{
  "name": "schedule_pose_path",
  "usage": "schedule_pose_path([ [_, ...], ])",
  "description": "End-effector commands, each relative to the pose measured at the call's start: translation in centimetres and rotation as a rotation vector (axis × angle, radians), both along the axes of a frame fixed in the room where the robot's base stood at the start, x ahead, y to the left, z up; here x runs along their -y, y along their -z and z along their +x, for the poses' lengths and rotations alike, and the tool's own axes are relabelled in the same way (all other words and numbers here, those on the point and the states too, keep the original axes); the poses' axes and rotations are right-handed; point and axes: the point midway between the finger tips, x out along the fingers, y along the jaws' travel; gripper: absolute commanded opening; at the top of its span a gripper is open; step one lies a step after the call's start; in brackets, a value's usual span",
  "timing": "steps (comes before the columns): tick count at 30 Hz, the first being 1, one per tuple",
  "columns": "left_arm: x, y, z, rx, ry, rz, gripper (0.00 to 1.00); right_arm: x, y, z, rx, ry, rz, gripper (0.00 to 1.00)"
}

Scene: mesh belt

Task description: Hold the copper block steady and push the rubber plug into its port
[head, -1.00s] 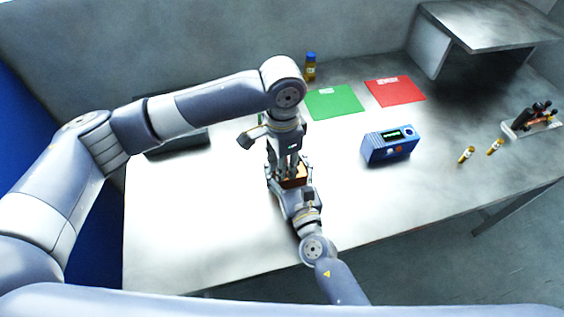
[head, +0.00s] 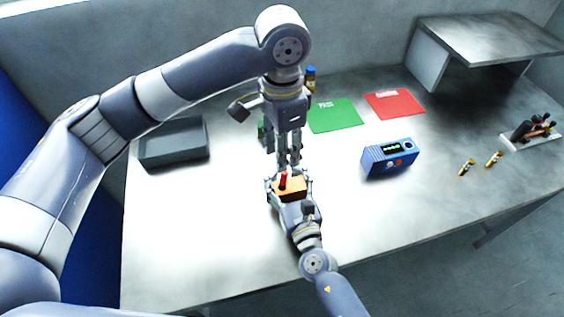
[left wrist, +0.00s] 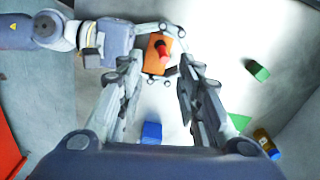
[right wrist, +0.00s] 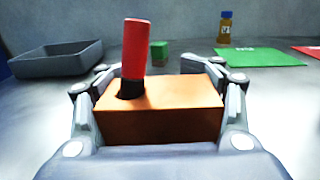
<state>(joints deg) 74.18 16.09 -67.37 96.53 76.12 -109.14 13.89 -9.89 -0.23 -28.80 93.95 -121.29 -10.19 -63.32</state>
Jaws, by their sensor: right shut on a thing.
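My right gripper (right wrist: 160,115) is shut on the copper block (right wrist: 165,120), with a finger on each side. In the head view the copper block (head: 292,190) is held above the table. The red plug (right wrist: 136,48) stands at the port in the block's top, leaning slightly; its black lower end (right wrist: 131,88) shows above the copper, and I cannot tell how deep it sits. My left gripper (head: 289,165) hangs just above and behind the block. In the left wrist view its fingers (left wrist: 163,68) are apart and empty, with the red plug (left wrist: 162,50) beyond them.
A grey tray (head: 174,145) stands at the left. A small green block (right wrist: 160,52) and a bottle (head: 311,80) are behind. Green (head: 334,115) and red (head: 395,104) mats lie at the back. A blue device (head: 391,157) stands right. The table's front left is clear.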

Motion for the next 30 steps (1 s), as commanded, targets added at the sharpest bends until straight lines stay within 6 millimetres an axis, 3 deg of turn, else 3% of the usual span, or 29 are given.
schedule_pose_path([
  [4, 0.0, -1.2, 0.0, -0.001, 0.0, 0.0, 0.33, 0.0, 0.0, 0.0, 0.001, 0.0, 0.001, 0.28],
  [13, 0.0, -1.4, 0.0, -0.001, 0.0, 0.0, 0.33, 0.0, 0.0, 0.0, 0.001, 0.0, 0.001, 0.28],
  [18, 0.1, -1.1, 0.3, 0.001, 0.011, 0.003, 0.0, 0.0, 0.0, 0.0, 0.001, 0.0, 0.0, 0.28],
  [30, 0.5, 1.7, 1.1, -0.003, 0.048, 0.002, 0.0, 0.0, 0.0, 0.0, 0.001, 0.0, 0.0, 0.28],
])
